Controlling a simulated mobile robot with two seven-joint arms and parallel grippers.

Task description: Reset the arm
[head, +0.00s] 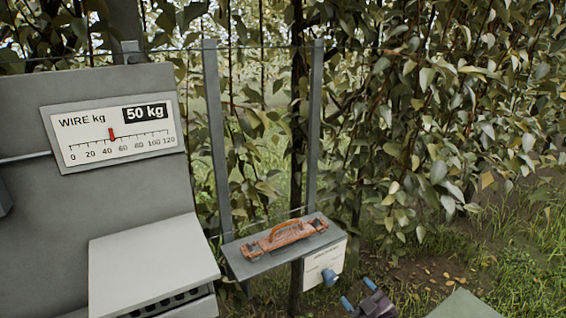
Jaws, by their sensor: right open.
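My right gripper (358,293) shows at the bottom, right of centre. Its two blue fingertips stand apart with nothing seen between them, and its dark body runs off the bottom edge. It is below and to the right of a small grey shelf (238,262). My left gripper is not in view.
An orange-brown tool with a handle (285,235) lies on the shelf. A grey cabinet (60,225) with a wire gauge (115,132) reading 50 kg stands left. Grey posts (215,140), wires and leafy branches (430,120) stand behind.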

